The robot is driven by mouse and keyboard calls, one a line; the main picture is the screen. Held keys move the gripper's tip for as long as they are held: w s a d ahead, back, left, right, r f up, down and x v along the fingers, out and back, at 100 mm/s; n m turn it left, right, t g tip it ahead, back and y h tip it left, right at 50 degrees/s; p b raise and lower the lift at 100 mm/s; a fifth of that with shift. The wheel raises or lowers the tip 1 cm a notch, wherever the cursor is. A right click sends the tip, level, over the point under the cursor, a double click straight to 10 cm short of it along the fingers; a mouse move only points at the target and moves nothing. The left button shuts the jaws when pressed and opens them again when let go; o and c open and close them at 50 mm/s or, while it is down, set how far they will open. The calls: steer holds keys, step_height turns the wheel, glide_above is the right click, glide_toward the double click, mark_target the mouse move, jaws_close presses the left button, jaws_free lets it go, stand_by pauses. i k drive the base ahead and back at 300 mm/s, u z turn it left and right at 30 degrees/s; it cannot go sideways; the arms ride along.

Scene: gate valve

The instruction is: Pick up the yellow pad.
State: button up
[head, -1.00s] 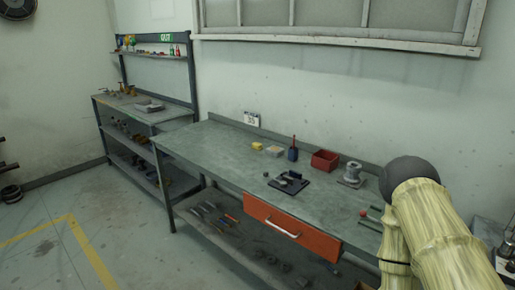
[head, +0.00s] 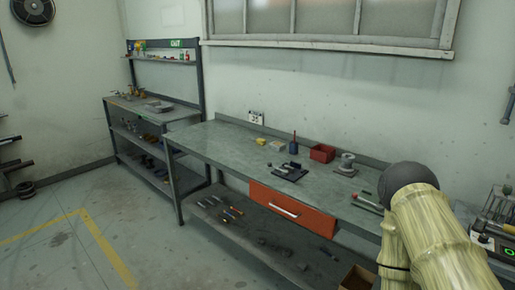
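A small yellow pad (head: 261,141) lies on the grey workbench (head: 215,150), towards its back edge. A pale beige block (head: 277,145) lies just to its right. My arm shows at the lower right, in front of the bench's right end. Its gripper is outside the picture, so I cannot see whether it holds anything.
Right of the pad stand a dark blue bottle (head: 294,145), a red bin (head: 322,153) and a grey metal flanged part (head: 346,164). A dark tray (head: 289,172) lies in front. An orange drawer (head: 292,211) is under the benchtop. Open floor (head: 60,250) lies at left.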

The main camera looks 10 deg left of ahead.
mark_target(260, 141)
steer(key=z, duration=0.2)
steer(key=i, duration=1.05)
steer(key=u, duration=0.55)
